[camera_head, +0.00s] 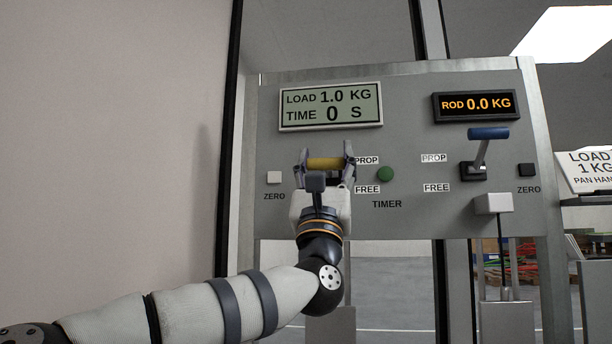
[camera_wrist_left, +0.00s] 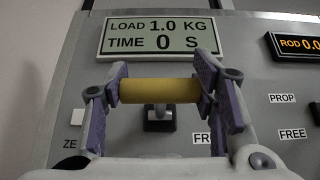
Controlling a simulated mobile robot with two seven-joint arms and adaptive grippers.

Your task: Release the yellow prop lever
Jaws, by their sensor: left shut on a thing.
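The yellow prop lever's handle (camera_head: 325,163) is a short horizontal bar below the left display, level with the PROP label. My left gripper (camera_head: 325,160) is shut on it, one finger at each end of the bar. In the left wrist view the yellow handle (camera_wrist_left: 160,90) spans between the fingers of my left gripper (camera_wrist_left: 160,92), with the lever's dark base (camera_wrist_left: 160,121) behind it. In the head view my gripper hides most of that base. The left display (camera_head: 331,107) reads LOAD 1.0 KG and TIME 0 S. My right gripper is not in view.
A blue-handled lever (camera_head: 488,134) stands up at PROP on the right, under a display (camera_head: 474,105) reading ROD 0.0 KG. A green button (camera_head: 385,174) sits just right of my gripper. A white ZERO button (camera_head: 274,177) is to its left. A white block (camera_head: 493,204) juts out lower right.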

